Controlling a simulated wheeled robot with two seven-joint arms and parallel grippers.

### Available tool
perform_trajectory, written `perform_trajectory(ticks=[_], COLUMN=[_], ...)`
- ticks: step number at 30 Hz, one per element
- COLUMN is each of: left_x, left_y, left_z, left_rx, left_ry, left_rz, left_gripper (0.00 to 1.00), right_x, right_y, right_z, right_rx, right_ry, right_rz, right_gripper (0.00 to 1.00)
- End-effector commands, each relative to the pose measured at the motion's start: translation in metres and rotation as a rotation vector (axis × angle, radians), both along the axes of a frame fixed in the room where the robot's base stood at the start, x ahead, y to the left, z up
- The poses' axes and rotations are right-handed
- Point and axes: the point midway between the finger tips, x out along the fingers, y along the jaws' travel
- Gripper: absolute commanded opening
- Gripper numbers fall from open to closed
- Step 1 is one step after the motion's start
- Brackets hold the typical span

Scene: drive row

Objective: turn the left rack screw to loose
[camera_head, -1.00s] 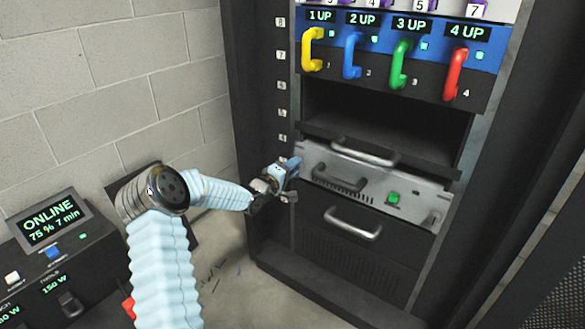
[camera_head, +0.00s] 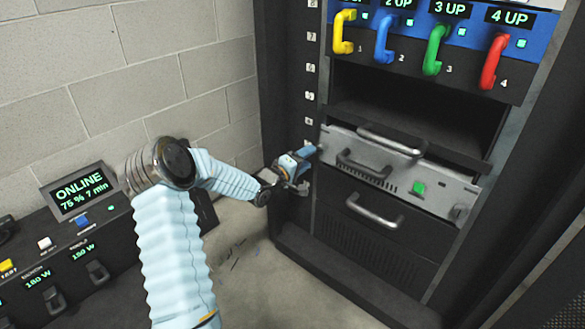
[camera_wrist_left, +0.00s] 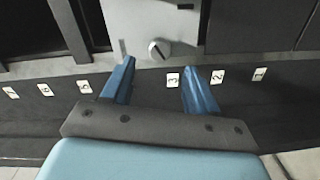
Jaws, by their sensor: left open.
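The left rack screw (camera_wrist_left: 158,48) is a round grey knob with a dark slot, at the edge of a pale grey panel. The slot is tilted in the left wrist view. My left gripper (camera_wrist_left: 157,75) is open, its two blue fingers apart. The screw lies just beyond the fingertips, between them in the picture; I see no contact. In the head view my left gripper (camera_head: 309,155) is at the left end of the grey panel (camera_head: 440,192), and the screw is hard to make out there. My right gripper is not in view.
The panel carries a handle (camera_head: 362,166) and a green button (camera_head: 418,188); a right screw (camera_head: 459,211) is at its other end. Coloured handles, including a yellow one (camera_head: 343,32), hang above. A console (camera_head: 80,255) stands at the left by the wall.

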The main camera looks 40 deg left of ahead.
Motion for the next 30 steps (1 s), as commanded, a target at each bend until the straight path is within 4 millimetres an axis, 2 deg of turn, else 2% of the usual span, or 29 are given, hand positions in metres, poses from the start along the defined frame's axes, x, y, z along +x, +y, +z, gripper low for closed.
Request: perform_trajectory(ticks=[1, 6, 12, 30], left_x=[-0.014, -0.052, -0.076, -0.080], left_y=[0.003, 0.006, 0.008, 0.007], left_z=[0.000, 0.002, 0.003, 0.002], left_rx=[0.002, 0.001, 0.000, 0.000], left_ry=[0.002, 0.002, 0.001, 0.000], left_rz=[0.003, 0.001, 0.000, -0.002], left_gripper=[0.59, 0.59, 0.59, 0.59], right_x=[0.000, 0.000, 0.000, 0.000], right_y=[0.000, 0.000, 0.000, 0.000], right_z=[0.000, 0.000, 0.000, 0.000], right_rx=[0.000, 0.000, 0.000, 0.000], right_ry=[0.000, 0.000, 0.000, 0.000], right_rz=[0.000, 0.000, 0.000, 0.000], right_gripper=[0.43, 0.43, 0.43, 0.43])
